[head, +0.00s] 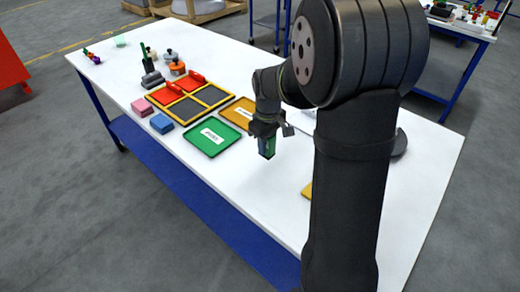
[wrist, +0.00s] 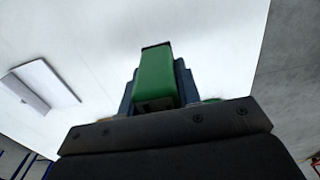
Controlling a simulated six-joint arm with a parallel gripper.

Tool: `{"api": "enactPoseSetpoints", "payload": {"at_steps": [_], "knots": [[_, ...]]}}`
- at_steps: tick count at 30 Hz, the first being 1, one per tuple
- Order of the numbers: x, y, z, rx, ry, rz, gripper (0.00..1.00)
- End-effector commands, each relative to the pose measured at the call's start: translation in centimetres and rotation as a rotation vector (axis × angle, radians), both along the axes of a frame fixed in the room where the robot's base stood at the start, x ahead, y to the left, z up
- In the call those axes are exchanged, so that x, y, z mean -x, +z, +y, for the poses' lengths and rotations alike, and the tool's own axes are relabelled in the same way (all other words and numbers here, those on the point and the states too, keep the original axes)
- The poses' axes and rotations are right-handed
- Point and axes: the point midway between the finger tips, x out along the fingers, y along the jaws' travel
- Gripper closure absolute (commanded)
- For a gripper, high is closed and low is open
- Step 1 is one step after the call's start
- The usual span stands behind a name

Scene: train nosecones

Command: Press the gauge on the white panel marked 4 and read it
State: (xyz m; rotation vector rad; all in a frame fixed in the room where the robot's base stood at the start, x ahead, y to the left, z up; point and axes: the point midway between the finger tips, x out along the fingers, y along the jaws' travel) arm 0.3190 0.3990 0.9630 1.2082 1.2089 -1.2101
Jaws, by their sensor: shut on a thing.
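My gripper (head: 266,130) is shut on a green block-like thing (wrist: 154,75) with a dark end, which may be the gauge. No dial or reading shows on it. In the head view the green thing (head: 267,148) hangs from my gripper over the white table. A white panel (wrist: 42,84) lies at the left of the wrist view, apart from the green thing. I cannot make out a number on it. In the head view my arm covers much of the table's right part.
The white table (head: 250,215) has clear room at its front middle. A green tray (head: 212,138) and an orange-yellow tray (head: 240,113) lie left of my gripper. Pink (head: 142,107) and blue (head: 161,123) blocks sit near the front edge. A yellow thing (head: 307,191) is partly hidden by my arm.

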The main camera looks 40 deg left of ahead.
Motion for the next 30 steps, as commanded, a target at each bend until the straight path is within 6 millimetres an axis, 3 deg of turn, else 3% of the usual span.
{"api": "enactPoseSetpoints", "payload": {"at_steps": [9, 17, 20, 23, 30], "knots": [[-2.7, 4.2, -6.3, -0.003, -0.004, -0.003, 0.96], [-4.7, 5.6, -8.5, -0.002, -0.020, -0.002, 0.96], [-7.3, 5.9, -8.9, -0.001, -0.061, 0.000, 0.96], [-11.5, 6.2, -9.5, -0.001, -0.127, -0.001, 0.96], [-22.8, 6.5, -13.5, -0.002, -0.314, -0.001, 0.96]]}}
